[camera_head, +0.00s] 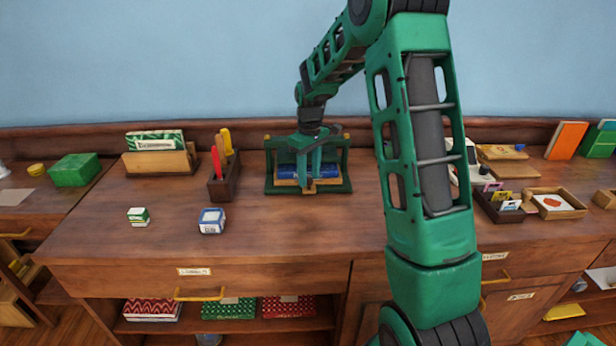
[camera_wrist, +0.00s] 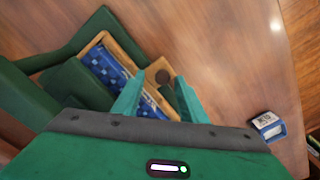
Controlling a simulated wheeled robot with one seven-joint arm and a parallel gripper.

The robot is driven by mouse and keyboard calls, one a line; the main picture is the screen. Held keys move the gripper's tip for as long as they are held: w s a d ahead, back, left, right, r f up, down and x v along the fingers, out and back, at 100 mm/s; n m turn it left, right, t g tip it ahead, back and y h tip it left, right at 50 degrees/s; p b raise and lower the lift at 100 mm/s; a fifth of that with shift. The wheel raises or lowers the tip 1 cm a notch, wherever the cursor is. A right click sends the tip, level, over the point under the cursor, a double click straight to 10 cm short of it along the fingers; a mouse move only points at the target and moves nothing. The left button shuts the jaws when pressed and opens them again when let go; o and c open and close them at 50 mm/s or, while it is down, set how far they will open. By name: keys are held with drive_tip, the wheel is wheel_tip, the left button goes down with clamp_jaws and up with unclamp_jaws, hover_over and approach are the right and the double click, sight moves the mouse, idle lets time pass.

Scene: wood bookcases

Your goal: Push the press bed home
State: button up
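A green press (camera_head: 345,170) stands at the back middle of the wooden cabinet top. Its wooden bed (camera_head: 287,182) sticks out toward the front and carries a blue patterned book (camera_head: 287,171). In the wrist view the bed's wooden rim (camera_wrist: 97,42) and the blue book (camera_wrist: 105,68) lie partly under my fingers.
A small blue-and-white box (camera_head: 211,221) and a green-and-white box (camera_head: 138,217) stand front left. A dark holder with tools (camera_head: 224,180) is left of the press. Open trays (camera_head: 500,207) lie at right. The top in front of the press is clear.

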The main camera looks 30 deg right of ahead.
wheel_tip(320, 180, up, 10)
drive_tip(key=shift+r, duration=0.15)
idle(0.3)
idle(0.4)
drive_tip(key=s+d+r+m, duration=0.1)
drive_tip(key=s+r+m, duration=0.15)
drive_tip(key=s, duration=0.75)
drive_tip(key=s+r+m, duration=0.1)
drive_tip(key=s+m, duration=0.2)
drive_tip(key=s, duration=0.6)
drive_tip(key=s+a+f+m, duration=0.1)
drive_tip(key=s+f+m, duration=0.1)
drive_tip(key=s, duration=0.8)
drive_tip(key=s+a+f+m, duration=0.1)
drive_tip(key=s+f+m, duration=0.1)
drive_tip(key=s, duration=0.8)
drive_tip(key=shift+a+f, duration=0.15)
drive_tip(key=shift+f, duration=0.35)
drive_tip(key=shift+m, duration=0.25)
